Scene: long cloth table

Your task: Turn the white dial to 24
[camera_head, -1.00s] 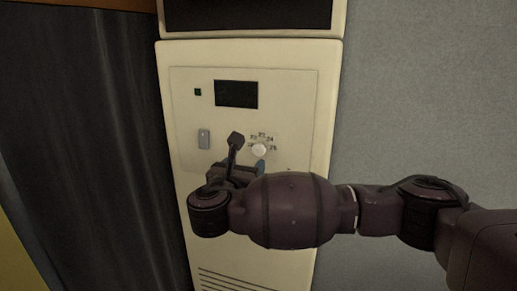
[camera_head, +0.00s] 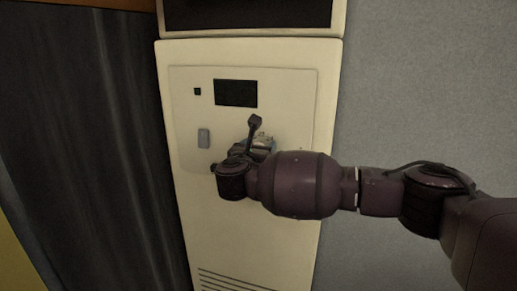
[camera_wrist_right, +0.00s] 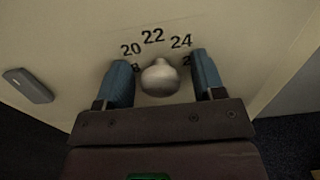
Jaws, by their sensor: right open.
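The white dial (camera_wrist_right: 160,80) is a round knob on the cream panel (camera_head: 290,90). In the right wrist view it sits between the two blue fingers of my right gripper (camera_wrist_right: 162,82), which is open around it with a gap on each side. The numbers 20, 22 and 24 (camera_wrist_right: 181,41) show above the dial; the numbers lower at each side are partly covered by the fingers. In the head view my right gripper (camera_head: 262,146) is in front of the dial and hides most of it. My left gripper is not in view.
A grey switch (camera_head: 204,138) is on the panel left of the dial, also seen in the right wrist view (camera_wrist_right: 28,86). A dark curtain (camera_head: 80,150) hangs at left; a grey wall (camera_head: 430,80) is at right.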

